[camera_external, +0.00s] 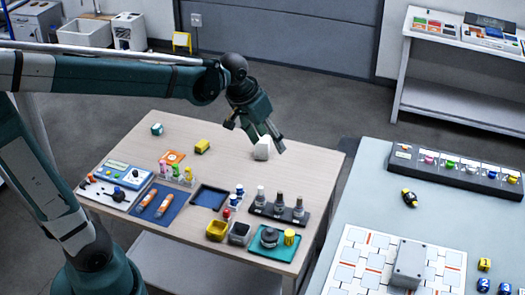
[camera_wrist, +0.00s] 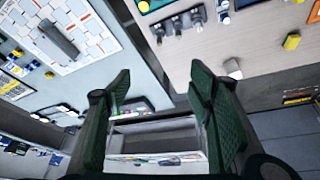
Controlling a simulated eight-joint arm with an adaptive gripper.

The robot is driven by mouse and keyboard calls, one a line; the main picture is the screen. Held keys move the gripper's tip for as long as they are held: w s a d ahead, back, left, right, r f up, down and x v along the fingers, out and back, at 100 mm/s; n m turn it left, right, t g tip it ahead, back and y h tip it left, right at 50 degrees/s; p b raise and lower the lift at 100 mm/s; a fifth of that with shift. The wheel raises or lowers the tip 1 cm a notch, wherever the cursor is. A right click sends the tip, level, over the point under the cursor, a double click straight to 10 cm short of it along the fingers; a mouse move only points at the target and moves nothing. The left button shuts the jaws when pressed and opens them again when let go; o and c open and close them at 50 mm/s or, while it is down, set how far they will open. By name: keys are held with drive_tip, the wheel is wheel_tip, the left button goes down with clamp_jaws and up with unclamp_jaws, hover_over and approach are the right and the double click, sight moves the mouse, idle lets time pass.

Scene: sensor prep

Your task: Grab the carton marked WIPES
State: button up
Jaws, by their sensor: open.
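A small white carton (camera_external: 263,148) stands near the far right part of the wooden table. No marking can be read on it, so I cannot tell whether it says WIPES. My gripper (camera_external: 270,140) is open and empty, and looks raised near the white carton. In the wrist view the two green fingers (camera_wrist: 158,78) are spread wide with nothing between them.
A yellow block (camera_external: 202,146) and a teal cube (camera_external: 157,129) lie left of the white carton. Trays, bottles and tools crowd the wooden table's (camera_external: 304,166) near half. A grey table (camera_external: 345,205) stands to the right across a gap.

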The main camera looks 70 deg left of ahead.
drive_tip(key=w+a+f+n+g, duration=0.15)
drive_tip(key=w+a+f, duration=0.35)
drive_tip(key=w+a, duration=0.6)
drive_tip(key=n+g+h, duration=0.1)
drive_tip(key=n+g, duration=0.2)
drive_tip(key=n, duration=0.3)
approach(262, 139)
drive_tip(key=f, duration=0.6)
drive_tip(key=shift+d+f+b, duration=0.15)
drive_tip(key=shift+d+b, duration=0.25)
drive_tip(key=shift+a+f, duration=0.4)
drive_tip(key=shift+f, duration=0.05)
drive_tip(key=shift+f, duration=1.3)
